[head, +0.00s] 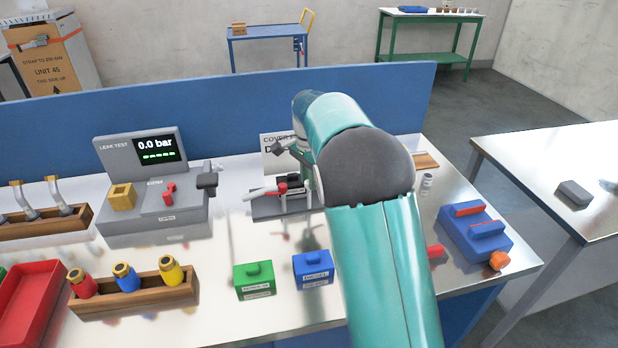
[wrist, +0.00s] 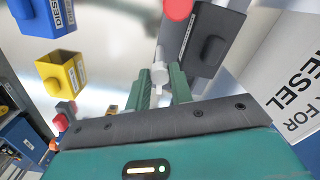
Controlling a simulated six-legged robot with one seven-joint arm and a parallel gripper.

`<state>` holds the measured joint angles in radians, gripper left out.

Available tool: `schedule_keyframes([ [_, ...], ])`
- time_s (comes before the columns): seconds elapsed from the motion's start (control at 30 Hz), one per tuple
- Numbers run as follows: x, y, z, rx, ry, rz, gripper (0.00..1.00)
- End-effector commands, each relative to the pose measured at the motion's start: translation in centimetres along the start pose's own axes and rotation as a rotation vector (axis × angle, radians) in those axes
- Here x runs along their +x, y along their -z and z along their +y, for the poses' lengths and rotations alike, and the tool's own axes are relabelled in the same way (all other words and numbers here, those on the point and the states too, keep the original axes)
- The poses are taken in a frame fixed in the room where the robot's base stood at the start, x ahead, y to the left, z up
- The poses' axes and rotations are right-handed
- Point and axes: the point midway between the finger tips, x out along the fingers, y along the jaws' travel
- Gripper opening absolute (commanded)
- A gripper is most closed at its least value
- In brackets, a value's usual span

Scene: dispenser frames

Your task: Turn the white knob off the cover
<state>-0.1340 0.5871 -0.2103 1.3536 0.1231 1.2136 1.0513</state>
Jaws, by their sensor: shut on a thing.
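In the wrist view, the two green fingers of my gripper (wrist: 161,90) stand close on either side of a small white knob (wrist: 160,72), shut on it. A dark grey labelled block (wrist: 206,44) with a square boss is just right of the fingers; I cannot tell whether it is the cover the knob belongs to. In the head view, my arm hides the fingertips and the knob. A grey fixture (head: 268,211) with a red part and a white lever shows left of my arm, below a white sign (head: 270,155) that reads COVER FOR, partly hidden.
A green block (head: 254,279) and a blue block (head: 312,268) stand on the table's front. A leak tester (head: 140,200) reading 0.0 bar is left. A blue fixture (head: 477,228) is right. A blue panel (head: 230,108) runs along the back.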

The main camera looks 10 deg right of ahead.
Motion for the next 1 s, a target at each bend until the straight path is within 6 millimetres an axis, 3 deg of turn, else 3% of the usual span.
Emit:
schedule_keyframes([
  [0.07, -0.1, 0.0, 0.0, 0.001, 0.002, 0.0, 0.0],
  [0.1, -0.1, 0.0, 0.0, 0.001, 0.002, 0.0, 0.3],
  [0.2, -0.1, 0.0, 0.0, 0.0, 0.001, 0.0, 0.44],
  [0.57, -0.6, 0.0, 0.0, 0.0, 0.002, 0.0, 0.44],
  [0.77, -3.8, 0.0, -0.1, -0.001, 0.004, 0.001, 0.44],
  [1.0, -9.2, 0.1, -0.1, 0.0, 0.005, 0.002, 0.44],
])
